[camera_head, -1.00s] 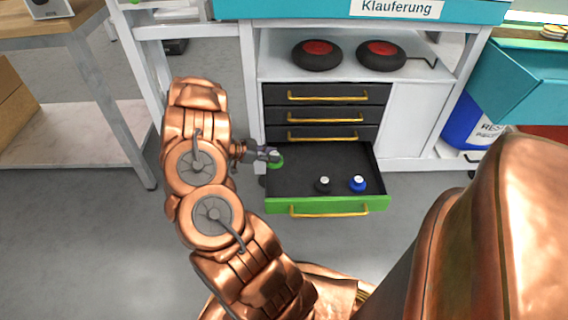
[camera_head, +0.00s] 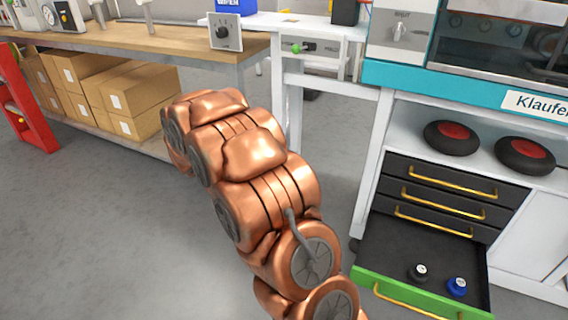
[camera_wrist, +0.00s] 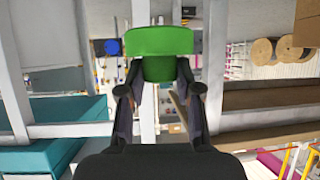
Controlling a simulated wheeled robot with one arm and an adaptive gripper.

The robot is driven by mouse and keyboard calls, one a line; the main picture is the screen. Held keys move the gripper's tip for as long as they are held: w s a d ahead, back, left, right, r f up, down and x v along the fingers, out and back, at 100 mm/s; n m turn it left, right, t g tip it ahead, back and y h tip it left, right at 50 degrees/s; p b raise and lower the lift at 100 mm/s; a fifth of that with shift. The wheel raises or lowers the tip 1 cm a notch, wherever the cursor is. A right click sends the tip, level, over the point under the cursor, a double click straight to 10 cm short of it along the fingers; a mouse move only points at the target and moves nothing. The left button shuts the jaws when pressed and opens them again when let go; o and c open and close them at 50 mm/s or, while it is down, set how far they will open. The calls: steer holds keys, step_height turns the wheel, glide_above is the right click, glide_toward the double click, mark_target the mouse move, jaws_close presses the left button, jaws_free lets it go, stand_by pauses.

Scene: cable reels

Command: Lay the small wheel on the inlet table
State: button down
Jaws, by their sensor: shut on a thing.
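A small green wheel (camera_wrist: 160,41) is in my gripper (camera_wrist: 160,72) in the wrist view, pinched between both fingers. In the head view my arm hides the gripper and the green wheel. A narrow white table (camera_head: 285,22) stands left of the teal-edged machine, with a green knob on its front; it may be the inlet table. Its top is only partly seen. A black small wheel (camera_head: 418,273) and a blue small wheel (camera_head: 457,287) stand in the open drawer (camera_head: 390,246).
The green-fronted drawer (camera_head: 420,300) sticks out at the lower right. Two large black wheels (camera_head: 451,138) (camera_head: 525,155) lie on the shelf above. A wooden workbench (camera_head: 150,45) with cardboard boxes (camera_head: 130,98) below stands at the left. The grey floor before it is clear.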

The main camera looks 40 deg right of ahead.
steer(key=a+r+n+t+y, duration=0.2)
steer(key=a+r+n, duration=0.1)
steer(key=a, duration=0.7)
steer(key=a+r+n+t+y, duration=0.3)
steer(key=a+r, duration=0.3)
steer(key=a, duration=0.4)
steer(key=shift+w+n, duration=0.4)
steer(key=shift+n, duration=0.1)
steer(key=shift+s+a, duration=0.15)
steer(key=shift+s+a+r+y, duration=0.1)
steer(key=shift+a+r+y, duration=0.05)
steer(key=shift+a+y, duration=0.15)
steer(key=shift+s+a, duration=0.1)
